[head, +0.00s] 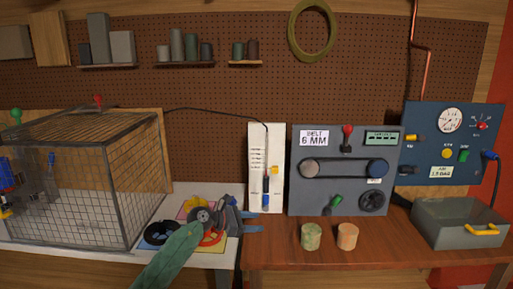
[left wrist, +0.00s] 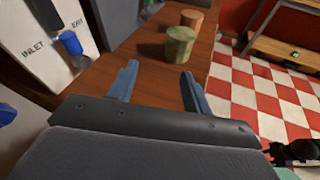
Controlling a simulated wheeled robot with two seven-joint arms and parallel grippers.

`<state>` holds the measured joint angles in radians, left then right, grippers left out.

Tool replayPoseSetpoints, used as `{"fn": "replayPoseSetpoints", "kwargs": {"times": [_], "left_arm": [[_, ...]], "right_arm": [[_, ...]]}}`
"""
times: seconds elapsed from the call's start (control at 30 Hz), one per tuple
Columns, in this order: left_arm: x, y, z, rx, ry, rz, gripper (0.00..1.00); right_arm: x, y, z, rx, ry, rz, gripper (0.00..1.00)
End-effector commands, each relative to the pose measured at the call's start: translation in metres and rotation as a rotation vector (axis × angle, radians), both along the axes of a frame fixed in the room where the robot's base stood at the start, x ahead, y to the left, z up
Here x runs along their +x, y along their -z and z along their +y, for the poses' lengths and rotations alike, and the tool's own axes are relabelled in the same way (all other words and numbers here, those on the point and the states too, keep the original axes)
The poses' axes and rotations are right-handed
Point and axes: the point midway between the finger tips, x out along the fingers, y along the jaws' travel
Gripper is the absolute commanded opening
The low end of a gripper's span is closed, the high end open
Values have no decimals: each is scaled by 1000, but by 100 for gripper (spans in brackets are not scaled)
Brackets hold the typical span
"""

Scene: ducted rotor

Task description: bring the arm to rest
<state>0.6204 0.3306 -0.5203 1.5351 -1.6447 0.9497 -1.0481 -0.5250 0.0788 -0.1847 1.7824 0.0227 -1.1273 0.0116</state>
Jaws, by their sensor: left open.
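My left arm (head: 170,260) comes in from the bottom of the head view, with a green sleeve. My left gripper (head: 254,222) is open and empty, pointing right near the front of the white panel. In the left wrist view its two blue fingers (left wrist: 158,78) are spread, with bare wooden bench between them. A green cylinder (head: 311,236) and an orange-brown cylinder (head: 347,236) stand on the bench to the right, apart from the fingers. Both also show ahead of the fingers in the left wrist view. My right gripper is not in view.
A wire mesh cage (head: 95,185) stands at left. The white panel (head: 266,140), a grey belt panel (head: 344,205) and a blue gauge panel (head: 430,150) stand along the back. A grey bin (head: 455,228) with yellow handle sits right. The wooden bench (head: 385,260) is clear in front.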

Motion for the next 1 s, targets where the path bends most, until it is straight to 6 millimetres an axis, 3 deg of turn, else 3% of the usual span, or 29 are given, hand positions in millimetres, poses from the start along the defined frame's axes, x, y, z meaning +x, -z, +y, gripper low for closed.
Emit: {"fn": "replayPoseSetpoints", "kwargs": {"times": [0.13,0.27,0.53,0.77,1.0], "left_arm": [[-27,-11,-11,-295,-105,99,49],[-46,-23,-6,-553,-209,210,49],[-82,-26,41,-1071,-445,493,49],[-119,4,100,-1481,-673,772,49],[-176,63,158,-1869,-951,1077,49]], "right_arm": [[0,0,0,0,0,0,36],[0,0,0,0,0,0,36],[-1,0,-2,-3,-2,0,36],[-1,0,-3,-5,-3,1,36],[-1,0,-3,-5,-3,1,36]]}}
